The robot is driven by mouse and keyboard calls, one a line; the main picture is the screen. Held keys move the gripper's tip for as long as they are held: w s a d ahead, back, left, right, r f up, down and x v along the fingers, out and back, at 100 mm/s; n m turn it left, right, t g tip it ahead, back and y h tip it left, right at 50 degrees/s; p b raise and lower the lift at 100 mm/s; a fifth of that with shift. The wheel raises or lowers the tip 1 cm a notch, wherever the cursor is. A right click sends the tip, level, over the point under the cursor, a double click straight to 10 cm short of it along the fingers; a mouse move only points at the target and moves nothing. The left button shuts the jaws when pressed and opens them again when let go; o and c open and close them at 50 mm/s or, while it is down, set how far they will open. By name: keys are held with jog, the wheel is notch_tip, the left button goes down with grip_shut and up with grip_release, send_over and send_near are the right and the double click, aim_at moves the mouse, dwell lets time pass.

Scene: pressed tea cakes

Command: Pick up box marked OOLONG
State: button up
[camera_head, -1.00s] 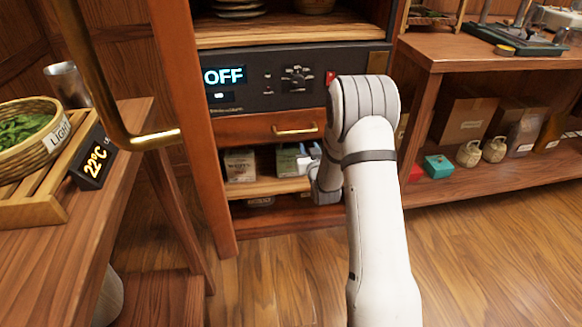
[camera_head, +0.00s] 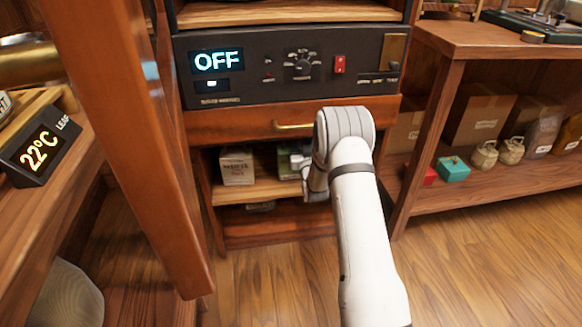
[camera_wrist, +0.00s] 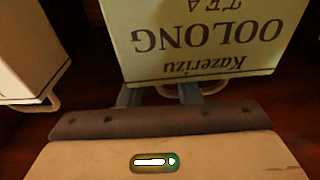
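The box marked OOLONG (camera_wrist: 205,45) is pale yellow-green and fills the upper right of the wrist view, its lettering upside down. In the head view, a green box (camera_head: 288,164) on the open shelf below the drawer is partly hidden by my gripper (camera_head: 306,168); it appears to be the same box. In the wrist view, my two grey fingers (camera_wrist: 165,96) are apart and reach to the box's near edge. Their tips are hidden behind the box, so I cannot tell whether they touch or grip it.
A pale box (camera_head: 237,167) stands left on the same shelf; it also shows in the wrist view (camera_wrist: 28,55). The shelf board (camera_head: 255,190) lies beneath both. A drawer with a brass handle (camera_head: 292,126) is above. A wooden post (camera_head: 140,150) stands at left.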

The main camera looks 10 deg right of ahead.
jog(key=shift+w+d+r, duration=0.1)
jog(key=shift+w, duration=0.05)
grip_shut()
dwell(0.5)
